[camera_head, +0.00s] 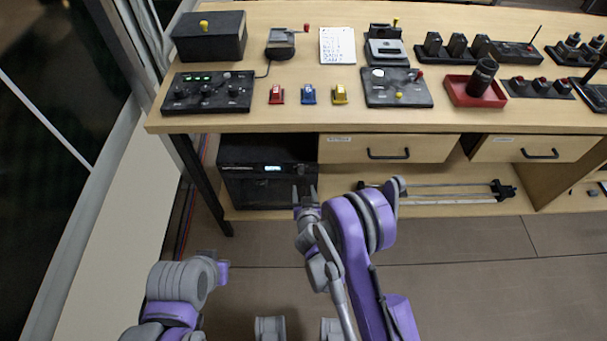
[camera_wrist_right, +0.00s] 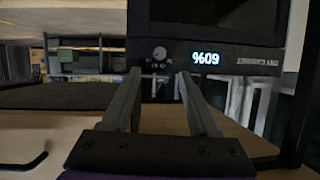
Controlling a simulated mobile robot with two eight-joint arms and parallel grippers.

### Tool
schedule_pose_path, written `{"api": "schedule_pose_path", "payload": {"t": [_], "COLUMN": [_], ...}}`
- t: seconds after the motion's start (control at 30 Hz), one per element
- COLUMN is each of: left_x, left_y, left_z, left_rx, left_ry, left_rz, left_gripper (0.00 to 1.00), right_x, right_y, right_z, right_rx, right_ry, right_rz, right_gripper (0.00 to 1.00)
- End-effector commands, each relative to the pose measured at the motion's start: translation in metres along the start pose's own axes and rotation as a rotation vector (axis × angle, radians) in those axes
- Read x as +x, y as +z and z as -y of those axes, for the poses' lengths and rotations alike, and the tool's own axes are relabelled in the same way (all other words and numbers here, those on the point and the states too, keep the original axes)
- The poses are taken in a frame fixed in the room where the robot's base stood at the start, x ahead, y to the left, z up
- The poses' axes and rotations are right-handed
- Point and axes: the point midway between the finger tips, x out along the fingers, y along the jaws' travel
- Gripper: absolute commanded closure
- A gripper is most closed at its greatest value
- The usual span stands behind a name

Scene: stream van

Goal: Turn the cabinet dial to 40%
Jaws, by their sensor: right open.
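The black cabinet (camera_head: 262,195) stands on the low shelf under the left part of the bench. Its lit display (camera_head: 272,168) is small in the head view. In the right wrist view the cabinet (camera_wrist_right: 270,62) appears upside down, and its display (camera_wrist_right: 205,58) reads 60%. The round dial (camera_wrist_right: 160,53) sits beside the display on the same front panel. My right gripper (camera_head: 304,191) is open in front of the cabinet. In the wrist view its fingers (camera_wrist_right: 158,76) point at the panel on either side of the dial, with nothing between them; contact cannot be told.
The wooden bench (camera_head: 290,123) overhangs the cabinet, with a drawer (camera_head: 350,150) to its right. A rail device (camera_head: 450,197) lies on the low shelf. A dark table leg (camera_head: 197,180) stands at the left. The floor (camera_head: 470,290) in front is clear.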

Motion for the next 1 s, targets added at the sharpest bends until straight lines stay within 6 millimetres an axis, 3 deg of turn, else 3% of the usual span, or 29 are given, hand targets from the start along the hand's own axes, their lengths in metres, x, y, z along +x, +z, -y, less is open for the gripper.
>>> {"api": "schedule_pose_path", "payload": {"t": [0.3,0.5,0.9,1.0], "left_x": [0.000,0.001,0.001,0.001], "left_y": [0.000,0.000,0.000,0.000], "left_z": [0.000,0.000,0.000,0.000], "left_rx": [0.000,0.000,0.000,0.000], "left_ry": [0.000,0.000,0.000,0.000], "left_rz": [0.000,0.000,0.000,0.000], "left_gripper": [1.00,1.00,1.00,1.00], "right_x": [0.060,0.087,0.096,0.096], "right_y": [0.000,0.000,-0.001,-0.001], "right_z": [-0.001,-0.001,-0.001,-0.001], "right_rx": [0.001,0.000,0.000,0.000], "right_ry": [0.002,0.001,0.001,0.001], "right_rz": [0.001,0.001,0.001,0.001], "right_gripper": [0.40,0.40,0.40,0.54]}}
